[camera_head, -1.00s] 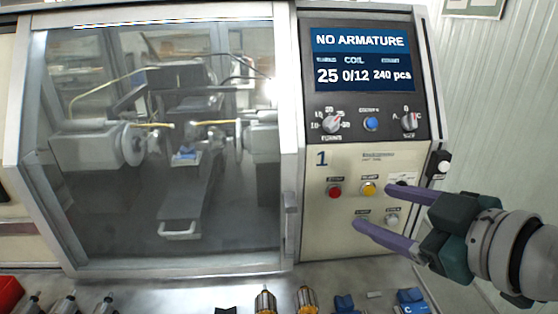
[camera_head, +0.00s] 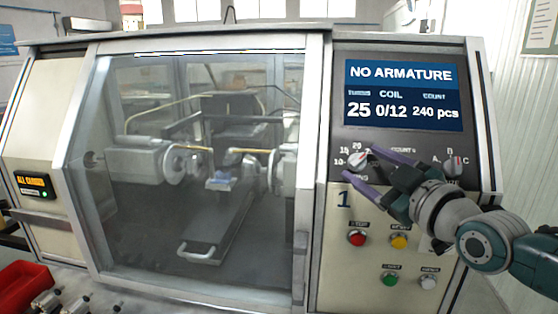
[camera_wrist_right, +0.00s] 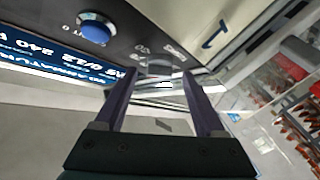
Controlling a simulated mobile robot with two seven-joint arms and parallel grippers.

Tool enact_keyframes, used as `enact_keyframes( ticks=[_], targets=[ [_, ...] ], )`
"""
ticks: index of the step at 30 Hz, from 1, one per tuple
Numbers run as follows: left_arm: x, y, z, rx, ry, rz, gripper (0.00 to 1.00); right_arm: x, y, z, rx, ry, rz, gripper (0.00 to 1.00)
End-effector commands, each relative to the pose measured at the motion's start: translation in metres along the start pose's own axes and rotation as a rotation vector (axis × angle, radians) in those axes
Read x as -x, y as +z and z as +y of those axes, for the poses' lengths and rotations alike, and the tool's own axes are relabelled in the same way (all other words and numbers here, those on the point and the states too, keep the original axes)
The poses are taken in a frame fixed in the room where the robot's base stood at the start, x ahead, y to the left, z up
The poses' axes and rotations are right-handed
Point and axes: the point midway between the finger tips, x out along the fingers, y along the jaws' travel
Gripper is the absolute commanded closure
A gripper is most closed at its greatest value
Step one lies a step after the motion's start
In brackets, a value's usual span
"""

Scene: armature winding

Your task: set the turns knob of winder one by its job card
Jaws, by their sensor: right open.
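The turns knob (camera_head: 357,160) of winder one is a grey round dial with a red mark, below the left of the screen (camera_head: 403,95). The screen reads NO ARMATURE, 25, coil 0/12, 240 pcs. My right gripper (camera_head: 360,163) is open at the turns knob, one finger on its upper right side and one at its lower left. In the right wrist view the knob (camera_wrist_right: 160,68) shows dimly beyond and between the fingertips; contact cannot be told. A finger hides part of the dial scale. No job card can be made out. My left gripper is not in view.
A second knob (camera_head: 452,163) marked A, B, C sits right of my gripper. Red (camera_head: 357,238), yellow (camera_head: 399,241) and green (camera_head: 390,279) buttons lie below. The winder's glass door (camera_head: 200,180) is closed. A red bin (camera_head: 25,285) stands lower left.

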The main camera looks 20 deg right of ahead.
Motion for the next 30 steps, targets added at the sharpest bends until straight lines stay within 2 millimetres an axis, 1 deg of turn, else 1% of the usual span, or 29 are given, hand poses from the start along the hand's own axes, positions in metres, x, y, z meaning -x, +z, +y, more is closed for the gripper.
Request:
enact_keyframes(
  ticks=[4,12,30],
  targets=[
    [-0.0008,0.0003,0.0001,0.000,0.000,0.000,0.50,-0.0071,-0.0002,0.0007,0.000,0.001,0.000,0.28],
    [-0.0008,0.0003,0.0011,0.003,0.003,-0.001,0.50,-0.0077,-0.0002,0.0003,0.000,0.000,0.000,0.28],
    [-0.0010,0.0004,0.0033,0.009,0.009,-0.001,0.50,-0.0074,-0.0001,0.0003,0.000,0.000,0.000,0.96]
  ],
)
